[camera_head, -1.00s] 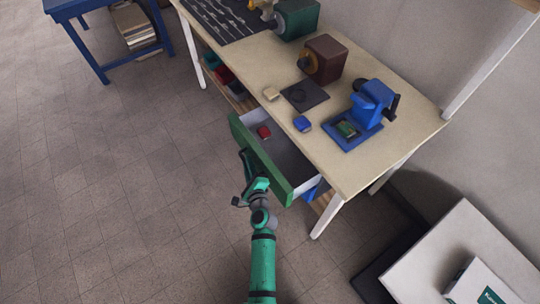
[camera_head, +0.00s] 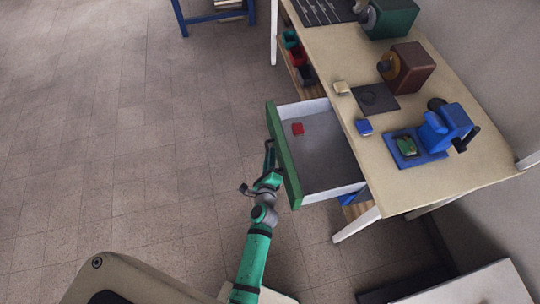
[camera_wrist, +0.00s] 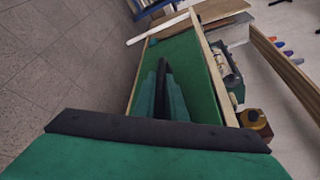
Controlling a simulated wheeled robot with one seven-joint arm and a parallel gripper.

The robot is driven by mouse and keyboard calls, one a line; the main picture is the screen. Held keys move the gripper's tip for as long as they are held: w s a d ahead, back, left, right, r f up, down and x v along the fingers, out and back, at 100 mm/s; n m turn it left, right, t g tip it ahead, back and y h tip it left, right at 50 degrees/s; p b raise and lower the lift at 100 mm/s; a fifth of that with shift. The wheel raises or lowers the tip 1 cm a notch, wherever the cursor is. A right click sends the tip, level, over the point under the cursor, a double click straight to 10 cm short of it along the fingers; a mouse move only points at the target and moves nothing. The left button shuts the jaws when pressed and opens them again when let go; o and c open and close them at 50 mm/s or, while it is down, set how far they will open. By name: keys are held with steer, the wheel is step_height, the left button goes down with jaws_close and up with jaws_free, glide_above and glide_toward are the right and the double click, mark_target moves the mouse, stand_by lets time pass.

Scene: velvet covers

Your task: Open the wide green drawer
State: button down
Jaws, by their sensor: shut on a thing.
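The wide green drawer (camera_head: 286,160) is pulled well out of the workbench, and its grey interior shows. In the wrist view its green front (camera_wrist: 203,62) fills the middle. A small red block (camera_head: 298,129) lies inside near the front's far end. My gripper (camera_head: 269,162) is at the outer face of the drawer front. In the wrist view my gripper (camera_wrist: 163,90) is shut on a dark handle on that face. The fingers hide part of the handle.
The workbench top (camera_head: 420,190) bears a blue machine (camera_head: 440,130), a dark red machine (camera_head: 408,68), a dark green machine (camera_head: 392,18) and a small blue block (camera_head: 364,127). A pale table (camera_head: 480,285) stands at lower right. The floor left of the drawer is clear.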

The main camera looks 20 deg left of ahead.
steer(key=c, duration=2.1)
jaws_free()
steer(key=v, duration=1.1)
